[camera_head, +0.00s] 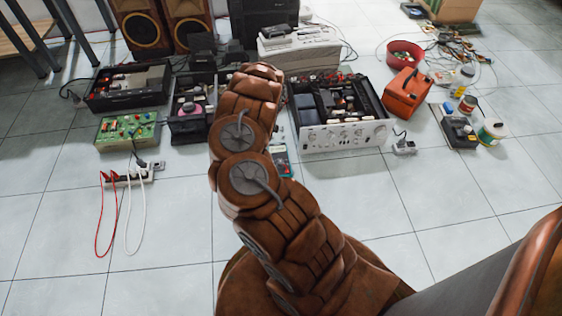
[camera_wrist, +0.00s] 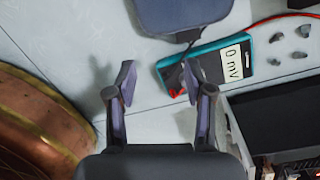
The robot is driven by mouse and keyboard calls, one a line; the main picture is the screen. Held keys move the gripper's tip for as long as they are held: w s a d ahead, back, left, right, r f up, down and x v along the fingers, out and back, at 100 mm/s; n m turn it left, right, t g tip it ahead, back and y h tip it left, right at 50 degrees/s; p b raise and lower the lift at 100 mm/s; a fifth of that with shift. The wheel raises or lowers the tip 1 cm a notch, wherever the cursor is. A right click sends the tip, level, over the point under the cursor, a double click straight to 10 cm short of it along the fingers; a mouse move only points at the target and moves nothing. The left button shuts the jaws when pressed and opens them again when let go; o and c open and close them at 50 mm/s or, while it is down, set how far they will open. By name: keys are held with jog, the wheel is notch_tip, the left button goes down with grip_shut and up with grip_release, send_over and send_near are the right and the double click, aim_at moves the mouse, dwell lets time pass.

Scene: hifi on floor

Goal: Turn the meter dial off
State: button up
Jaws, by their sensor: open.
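The meter (camera_wrist: 205,62) is a teal-edged, dark-faced multimeter lying on the floor in the wrist view. Its white display (camera_wrist: 233,62) reads "0 mV". My gripper (camera_wrist: 160,83) is open and empty, with its fingers spread. The right finger overlaps the left end of the meter in the picture; I cannot tell whether they touch. The dial is not clearly visible, since that finger and dark shadow cover that end. In the head view the meter (camera_head: 281,160) shows just right of my arm, partly hidden by it. My gripper is hidden there behind my arm.
A dark blue padded object (camera_wrist: 180,14) lies just above the meter. A red lead (camera_wrist: 285,17) and several small grey knobs (camera_wrist: 277,37) lie to its right. An open amplifier (camera_head: 338,110) stands right of the meter. Clear tiles (camera_head: 440,190) spread at the right.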

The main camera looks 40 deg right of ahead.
aim_at(281, 162)
jog(key=s+d+f+m, duration=0.1)
jog(key=d, duration=0.1)
jog(key=s+d+f+h, duration=0.1)
jog(key=s+d, duration=0.1)
jog(key=d, duration=0.1)
jog(key=s+d+f+m, duration=0.1)
jog(key=d, duration=0.1)
jog(key=shift+s+d+f+m+h, duration=0.15)
jog(key=shift+s+d+m+h, duration=0.15)
jog(key=shift+d, duration=0.05)
jog(key=shift+s+d+f+b, duration=0.1)
jog(key=shift+d+f+b, duration=0.05)
jog(key=shift+f+b, duration=2.15)
jog(key=shift+f, duration=1.55)
grip_shut()
